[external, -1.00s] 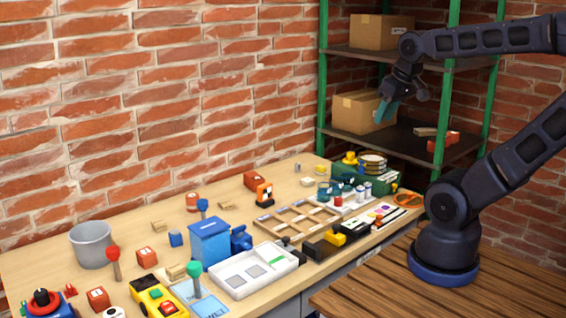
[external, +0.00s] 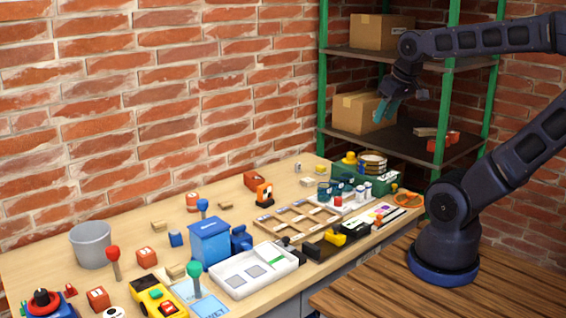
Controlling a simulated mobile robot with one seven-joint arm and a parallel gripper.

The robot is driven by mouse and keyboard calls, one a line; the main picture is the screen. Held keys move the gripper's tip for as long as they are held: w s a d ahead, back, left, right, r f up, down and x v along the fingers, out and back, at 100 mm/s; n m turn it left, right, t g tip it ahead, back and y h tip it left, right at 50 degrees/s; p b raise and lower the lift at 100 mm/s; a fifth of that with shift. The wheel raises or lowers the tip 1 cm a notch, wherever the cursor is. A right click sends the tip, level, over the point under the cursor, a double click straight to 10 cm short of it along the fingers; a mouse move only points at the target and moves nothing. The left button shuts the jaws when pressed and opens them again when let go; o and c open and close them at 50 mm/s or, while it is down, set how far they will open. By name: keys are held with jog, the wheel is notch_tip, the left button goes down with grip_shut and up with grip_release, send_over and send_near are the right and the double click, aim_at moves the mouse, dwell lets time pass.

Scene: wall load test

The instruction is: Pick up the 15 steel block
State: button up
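My gripper (external: 386,110) hangs in the air at the right, in front of the shelf rack and well above the bench. Its teal fingers point downward. They are small and overlap in this view, so I cannot tell whether they are open or shut, and I see no block in them. I cannot single out a block marked 15. A small greyish piece (external: 298,167) stands near the back of the bench, but its marking is too small to read.
The wooden bench (external: 150,214) is crowded with a grey bucket (external: 91,246), a blue box (external: 209,245), a white tray (external: 226,286), a wooden divided tray (external: 262,228) and several orange blocks. A shelf rack (external: 400,148) holds cardboard boxes (external: 358,112). A brick wall runs behind.

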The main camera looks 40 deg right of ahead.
jog(key=w+d+r+m+g+h, duration=0.1)
jog(key=w+d+m, duration=0.1)
jog(key=w, duration=0.6)
jog(key=w+d+r+m, duration=0.1)
jog(key=w+m, duration=0.1)
jog(key=w, duration=0.5)
jog(key=m+g+h, duration=0.3)
jog(key=m+h, duration=0.1)
jog(key=m, duration=0.8)
send_over(298, 164)
jog(key=a, duration=0.4)
notch_tip(298, 164, down, 31)
jog(key=shift+y, duration=0.3)
jog(key=x, duration=0.5)
jog(key=shift+s+f, duration=0.1)
jog(key=shift+f, duration=0.05)
jog(key=shift+d+x, duration=0.15)
jog(key=shift+x, duration=1.2)
jog(key=shift+d+x, duration=0.15)
jog(key=shift+x, duration=1.15)
grip_shut()
